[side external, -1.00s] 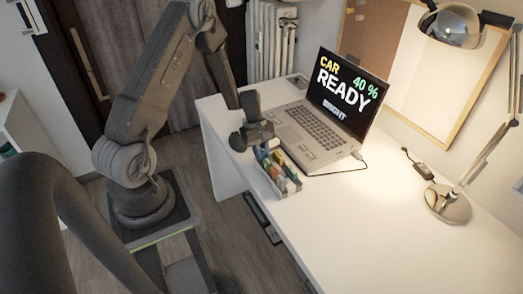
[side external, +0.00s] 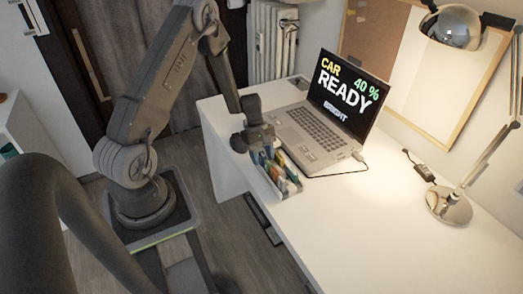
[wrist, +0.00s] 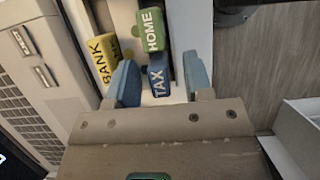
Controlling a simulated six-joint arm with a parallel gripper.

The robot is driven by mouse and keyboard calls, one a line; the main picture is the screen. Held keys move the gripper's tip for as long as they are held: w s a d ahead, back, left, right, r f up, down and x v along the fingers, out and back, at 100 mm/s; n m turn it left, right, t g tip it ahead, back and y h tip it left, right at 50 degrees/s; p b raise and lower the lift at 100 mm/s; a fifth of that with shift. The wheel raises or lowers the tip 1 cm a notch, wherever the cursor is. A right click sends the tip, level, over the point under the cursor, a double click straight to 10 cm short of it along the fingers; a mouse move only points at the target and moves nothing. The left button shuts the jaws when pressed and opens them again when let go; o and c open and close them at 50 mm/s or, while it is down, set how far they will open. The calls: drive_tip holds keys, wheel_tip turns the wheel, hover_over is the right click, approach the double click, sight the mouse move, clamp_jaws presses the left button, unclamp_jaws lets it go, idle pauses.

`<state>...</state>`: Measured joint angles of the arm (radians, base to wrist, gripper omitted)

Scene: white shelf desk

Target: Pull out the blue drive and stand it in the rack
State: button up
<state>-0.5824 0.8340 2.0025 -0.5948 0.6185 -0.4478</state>
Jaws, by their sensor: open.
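The blue drive (wrist: 158,76), labelled TAX, shows in the wrist view between the two fingers of my gripper (wrist: 158,64). The fingers are open, one on each side, with a gap to the drive. The drive appears to sit in the white rack (wrist: 178,18), near a green HOME drive (wrist: 150,30) and a yellow BANK drive (wrist: 103,58). In the side view the rack (side external: 290,192) lies along the desk's front edge, with my gripper (side external: 262,150) over its far end. The drive's lower part is hidden.
A lamp (side external: 449,205) and a small black box (side external: 424,172) stand further right. The front of the white desk (side external: 370,235) is clear. Floor lies beyond the desk edge.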

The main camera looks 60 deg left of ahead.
drive_tip(key=v, duration=1.3)
drive_tip(key=shift+a+r, duration=0.15)
drive_tip(key=shift+r, duration=0.2)
drive_tip(key=s+d+r+m+t+y, duration=0.1)
drive_tip(key=s+d+r+m+y, duration=0.2)
drive_tip(key=d+r+m, duration=0.75)
drive_tip(key=s+d+r+m+t+y, duration=0.1)
drive_tip(key=s+d+r+m+t, duration=0.3)
drive_tip(key=s+d+r+m, duration=0.3)
drive_tip(key=s+d+r, duration=0.2)
drive_tip(key=s+d, duration=0.3)
drive_tip(key=shift+s+r+t+y, duration=0.15)
drive_tip(key=shift+s+t+y, duration=0.15)
drive_tip(key=shift+s, duration=0.05)
drive_tip(key=shift+m, duration=0.25)
